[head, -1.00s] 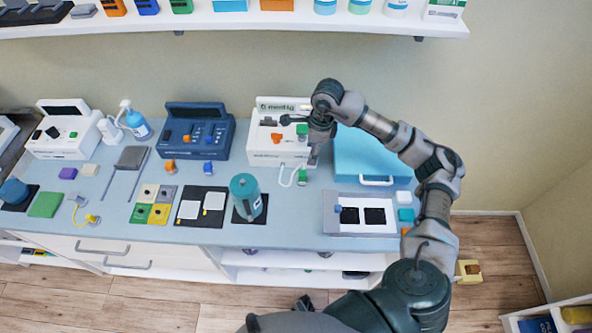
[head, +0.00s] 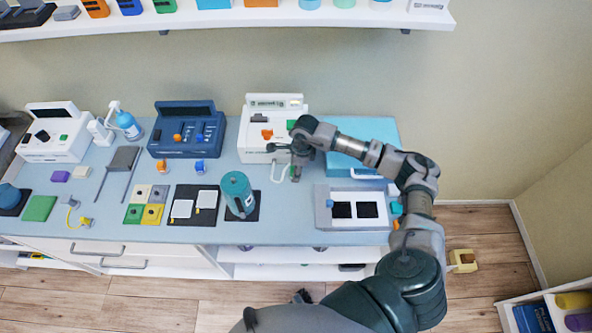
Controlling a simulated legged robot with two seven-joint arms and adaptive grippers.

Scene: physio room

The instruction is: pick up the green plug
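The green plug (head: 290,172) lies on the counter in front of the white unit (head: 258,148), at the end of a white cable (head: 275,172). It is small and partly hidden by my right gripper. My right gripper (head: 284,163) is over the front right of the white unit, right at the plug. Its two fingers are spread wide, one pointing left and one pointing down beside the plug. I see nothing held, and I cannot tell whether a finger touches the plug. My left gripper is not in view.
A blue case (head: 360,133) stands right of the white unit, partly behind my arm. A grey tray with black pads (head: 325,222) is in front of it. A teal canister (head: 237,190) stands to the left. A navy unit (head: 187,148) with an orange and a blue plug is further left.

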